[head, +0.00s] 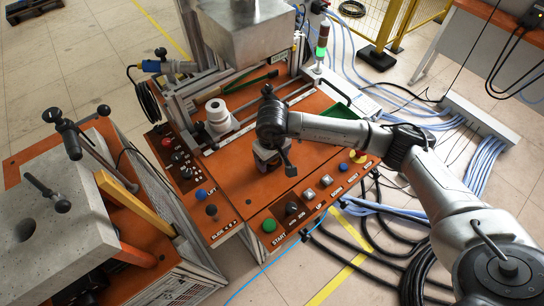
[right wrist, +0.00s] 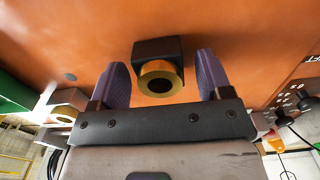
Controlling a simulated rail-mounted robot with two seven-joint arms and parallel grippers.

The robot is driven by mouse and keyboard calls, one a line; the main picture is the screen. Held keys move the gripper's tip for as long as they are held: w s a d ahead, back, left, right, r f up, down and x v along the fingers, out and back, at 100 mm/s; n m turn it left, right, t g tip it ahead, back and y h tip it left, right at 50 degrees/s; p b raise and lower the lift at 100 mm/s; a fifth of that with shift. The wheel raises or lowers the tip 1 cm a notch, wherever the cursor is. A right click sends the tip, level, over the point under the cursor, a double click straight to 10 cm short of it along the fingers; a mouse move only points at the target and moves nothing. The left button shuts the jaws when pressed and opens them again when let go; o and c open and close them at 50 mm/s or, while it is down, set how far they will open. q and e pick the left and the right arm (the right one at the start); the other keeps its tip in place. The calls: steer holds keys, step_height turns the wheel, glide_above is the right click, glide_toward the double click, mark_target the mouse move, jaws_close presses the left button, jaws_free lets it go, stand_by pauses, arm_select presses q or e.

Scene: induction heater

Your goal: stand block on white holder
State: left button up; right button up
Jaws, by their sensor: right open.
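The block (right wrist: 147,48) is dark with a brass-coloured ring around a dark hole at its near end. In the right wrist view it sits on the orange panel between the two fingers of my right gripper (right wrist: 162,78), with gaps on both sides. My right gripper is open and also shows low over the orange panel in the head view (head: 270,157), where the arm and hand largely hide the block. The white holder (head: 218,117), a stepped round piece, stands upright on the panel to the left of my right gripper. My left gripper is not in view.
The orange panel (head: 228,166) has knobs and buttons along its front and left edges. A green tray (head: 338,111) lies behind my right arm. A grey metal box (head: 246,30) overhangs the back. A similar ringed piece (right wrist: 68,103) shows at the right wrist view's left.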

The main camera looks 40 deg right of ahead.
step_height(320, 180, up, 11)
steer(key=p, duration=0.1)
steer(key=shift+r, duration=0.2)
steer(key=shift+o, duration=1.3)
steer(key=shift+r, duration=0.5)
